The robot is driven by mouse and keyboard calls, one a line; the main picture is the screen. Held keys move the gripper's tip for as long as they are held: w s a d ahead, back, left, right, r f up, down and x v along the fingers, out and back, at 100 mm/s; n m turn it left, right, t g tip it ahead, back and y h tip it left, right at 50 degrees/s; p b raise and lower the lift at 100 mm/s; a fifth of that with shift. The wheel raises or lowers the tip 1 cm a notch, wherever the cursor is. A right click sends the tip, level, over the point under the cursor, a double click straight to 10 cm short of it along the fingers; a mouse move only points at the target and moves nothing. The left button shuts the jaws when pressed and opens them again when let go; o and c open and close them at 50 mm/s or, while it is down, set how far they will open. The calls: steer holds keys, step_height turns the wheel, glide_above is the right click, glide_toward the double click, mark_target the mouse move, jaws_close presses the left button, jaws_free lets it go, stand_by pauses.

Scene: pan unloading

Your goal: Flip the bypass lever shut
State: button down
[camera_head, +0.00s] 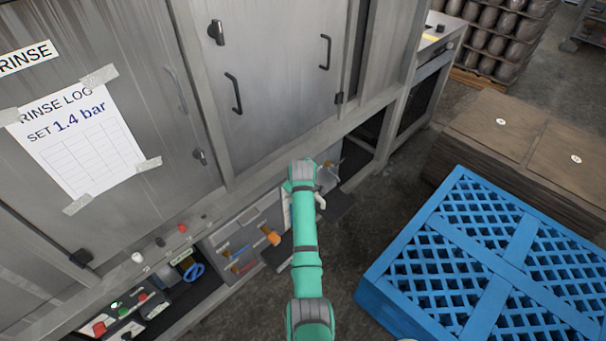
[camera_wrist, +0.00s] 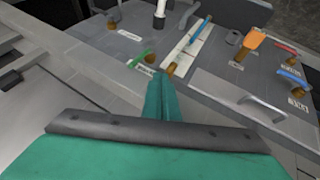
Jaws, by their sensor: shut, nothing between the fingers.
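A grey valve panel (camera_wrist: 120,75) fills the upper wrist view, with several small levers on brass-coloured stems. A green lever (camera_wrist: 142,58) lies just beyond and left of my gripper (camera_wrist: 165,82). A long blue lever (camera_wrist: 198,34) lies along a pale strip further back. An orange lever (camera_wrist: 256,39) stands to the right, with a red lever (camera_wrist: 287,48) and a short blue lever (camera_wrist: 291,73) beyond it. The labels are too small to read, so I cannot tell which is the bypass lever. My gripper is shut and empty, and contact with the green lever is unclear.
A metal bar handle (camera_wrist: 262,106) sits on the panel's front right. In the head view, steel cabinets (camera_head: 280,120) rise above the panel. A blue crate (camera_head: 470,255) stands to the right, with brown stacked boxes (camera_head: 520,140) behind it. Some floor is clear between.

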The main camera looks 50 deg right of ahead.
steer(key=w+d+f, duration=0.3)
steer(key=d+f, duration=0.2)
steer(key=d, duration=0.1)
steer(key=shift+w+d, duration=0.15)
steer(key=shift+w, duration=0.05)
steer(key=shift+r, duration=0.1)
stand_by(0.3)
